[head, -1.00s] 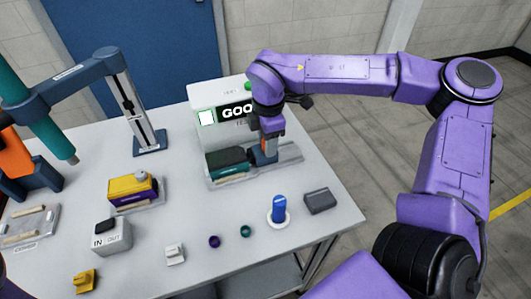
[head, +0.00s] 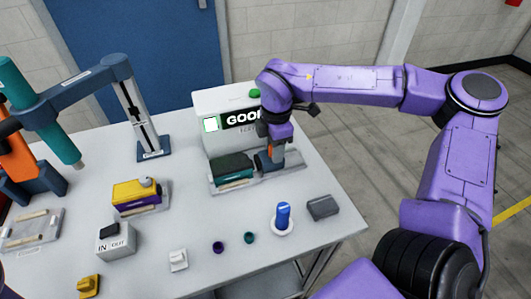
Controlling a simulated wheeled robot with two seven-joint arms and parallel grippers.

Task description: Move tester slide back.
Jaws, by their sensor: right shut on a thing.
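The tester (head: 223,109) is a white box at the back of the table with a lit "GOO…" display and a green button. In front of it lies its grey slide rail (head: 291,166). A dark green and teal block (head: 232,167) sits on the left part of the rail. A blue-grey slide piece (head: 265,161) stands against the block's right side. My right gripper (head: 273,150) reaches down from above and is shut on this slide piece; its fingertips are partly hidden. My arm covers the display's right end. My left gripper is not in view.
A blue cylinder (head: 283,212) in a white holder and a grey block (head: 322,208) stand at front right.

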